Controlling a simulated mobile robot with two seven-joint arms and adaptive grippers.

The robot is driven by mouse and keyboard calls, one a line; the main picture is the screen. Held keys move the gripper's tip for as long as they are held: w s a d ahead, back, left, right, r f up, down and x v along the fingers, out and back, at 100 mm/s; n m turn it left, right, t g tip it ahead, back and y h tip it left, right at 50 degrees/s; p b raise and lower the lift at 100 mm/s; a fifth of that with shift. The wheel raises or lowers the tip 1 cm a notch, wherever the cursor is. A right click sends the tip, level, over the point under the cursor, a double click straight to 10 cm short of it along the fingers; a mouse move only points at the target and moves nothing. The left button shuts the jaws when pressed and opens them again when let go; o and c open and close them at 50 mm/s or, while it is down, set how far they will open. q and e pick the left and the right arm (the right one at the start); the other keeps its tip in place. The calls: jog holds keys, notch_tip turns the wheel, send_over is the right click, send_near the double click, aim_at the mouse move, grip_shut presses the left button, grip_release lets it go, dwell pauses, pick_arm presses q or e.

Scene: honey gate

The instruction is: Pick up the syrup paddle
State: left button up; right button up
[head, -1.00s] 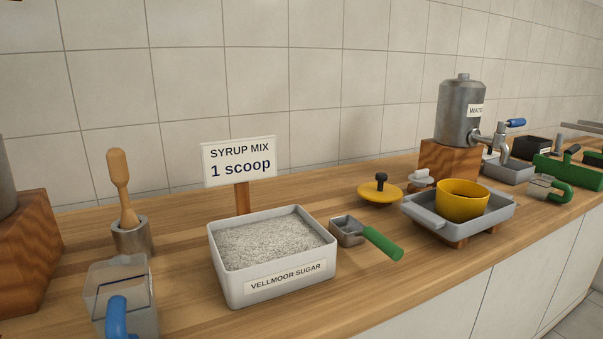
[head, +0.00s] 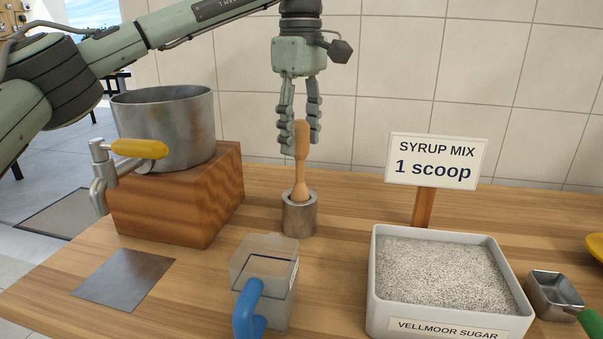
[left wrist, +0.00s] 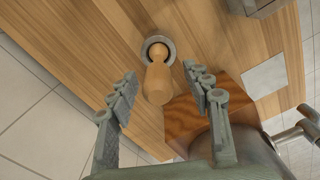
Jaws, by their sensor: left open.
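The wooden syrup paddle (head: 301,165) stands upright in a small metal cup (head: 299,216) on the counter, its rounded handle end up. My left gripper (head: 301,147) points down from above with its fingers open. In the head view its fingertips are around the height of the upper handle, one on each side in the picture. In the left wrist view the paddle (left wrist: 158,78) shows between and beyond the open fingers (left wrist: 162,90), with the cup (left wrist: 158,45) past it. I see no contact. My right gripper is not in view.
A metal pot (head: 168,128) with a yellow-handled tap stands on a wooden block (head: 180,195) left of the paddle. A clear jug (head: 266,285) with a blue handle stands in front. A sugar tray (head: 445,325), a sign (head: 436,160) and a green-handled scoop (head: 556,292) are to the right.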

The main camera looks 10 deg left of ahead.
aim_at(300, 156)
pick_arm(q)
jog(key=f, duration=0.4)
jog(key=shift+w+a+f, duration=0.1)
jog(key=shift+w+f, duration=0.05)
jog(key=shift+w, duration=0.05)
grip_shut()
